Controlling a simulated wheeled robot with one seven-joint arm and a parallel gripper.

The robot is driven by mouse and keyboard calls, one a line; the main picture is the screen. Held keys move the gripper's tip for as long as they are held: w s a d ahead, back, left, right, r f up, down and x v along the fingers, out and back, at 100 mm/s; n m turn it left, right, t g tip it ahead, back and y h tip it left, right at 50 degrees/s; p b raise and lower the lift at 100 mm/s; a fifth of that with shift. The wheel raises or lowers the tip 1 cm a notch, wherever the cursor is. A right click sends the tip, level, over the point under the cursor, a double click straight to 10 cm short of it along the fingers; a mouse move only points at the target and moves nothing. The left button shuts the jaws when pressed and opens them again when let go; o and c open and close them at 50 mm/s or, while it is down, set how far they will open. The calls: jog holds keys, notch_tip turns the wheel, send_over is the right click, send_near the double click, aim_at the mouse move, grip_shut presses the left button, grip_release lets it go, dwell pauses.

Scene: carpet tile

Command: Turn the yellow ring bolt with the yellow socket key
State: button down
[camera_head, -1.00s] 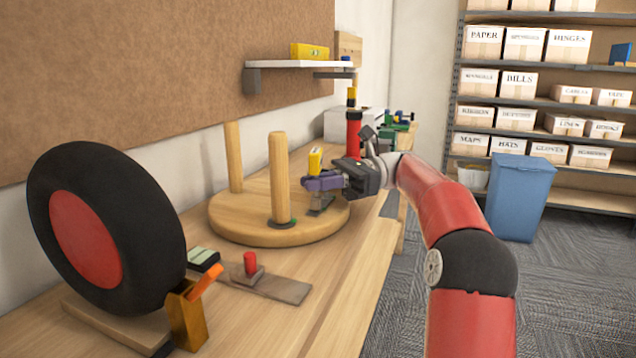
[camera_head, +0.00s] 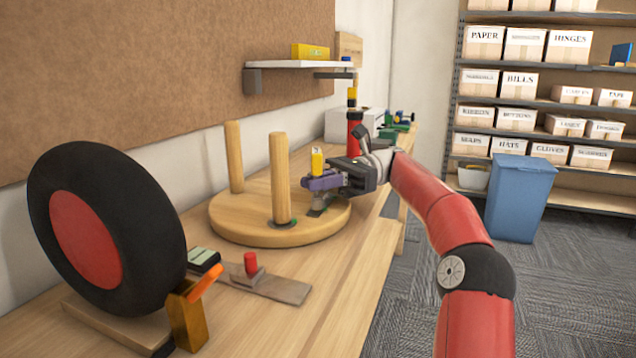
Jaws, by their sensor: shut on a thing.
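My gripper (camera_head: 325,181) is over the right part of a round wooden base (camera_head: 245,232) on the bench. Its purple jaws are shut on a yellow piece (camera_head: 317,160), which stands up above them and looks like the yellow socket key. Below the jaws, a small grey part (camera_head: 318,207) shows at the base. I cannot tell whether it belongs to the key or is fixed to the wood. The yellow ring bolt cannot be made out; the jaws may hide it.
Two wooden posts (camera_head: 281,180) rise from the base, left of my gripper. A black wheel with a red centre (camera_head: 85,240), an orange-brown holder (camera_head: 188,318) and a plate with a red knob (camera_head: 251,265) are nearer. A red cylinder (camera_head: 354,128) stands behind. The bench's front right is clear.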

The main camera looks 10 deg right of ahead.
aim_at(318, 158)
jog(key=shift+m+t+b, duration=0.5)
jog(key=shift+t+b, duration=0.1)
jog(key=shift+t, duration=0.2)
jog(key=shift+r+p, duration=0.75)
jog(key=shift+r, duration=1.55)
